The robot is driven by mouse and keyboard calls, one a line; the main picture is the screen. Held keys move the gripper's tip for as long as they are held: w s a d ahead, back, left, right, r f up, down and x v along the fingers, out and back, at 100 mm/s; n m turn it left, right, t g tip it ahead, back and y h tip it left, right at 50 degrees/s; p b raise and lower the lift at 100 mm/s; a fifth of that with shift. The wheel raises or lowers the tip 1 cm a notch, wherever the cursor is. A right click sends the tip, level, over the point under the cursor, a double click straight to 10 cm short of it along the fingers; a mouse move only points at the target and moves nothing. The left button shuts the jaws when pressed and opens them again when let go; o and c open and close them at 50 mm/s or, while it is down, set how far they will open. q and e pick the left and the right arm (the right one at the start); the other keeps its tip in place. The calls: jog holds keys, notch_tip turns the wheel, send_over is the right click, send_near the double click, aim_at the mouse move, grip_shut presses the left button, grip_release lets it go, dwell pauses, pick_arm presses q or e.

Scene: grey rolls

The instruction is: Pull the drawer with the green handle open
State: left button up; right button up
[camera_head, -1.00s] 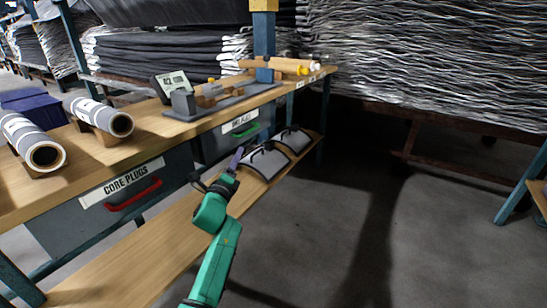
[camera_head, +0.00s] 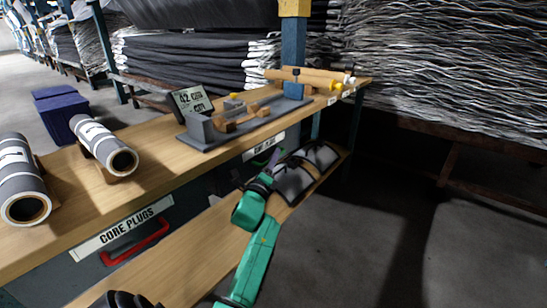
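The drawer with the green handle (camera_head: 262,156) is under the wooden bench top, below a white label (camera_head: 264,145) that is too small to read surely.
A second drawer with a red handle (camera_head: 135,243), labelled CORE PLUGS, is at the left. Dark curved pieces (camera_head: 300,172) lie on the lower shelf (camera_head: 180,257) beside my gripper. Grey rolls (camera_head: 103,146) and a grey fixture (camera_head: 240,118) stand on the bench. The floor at right is clear.

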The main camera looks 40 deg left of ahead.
pick_arm(q)
grip_shut()
dwell(1.2)
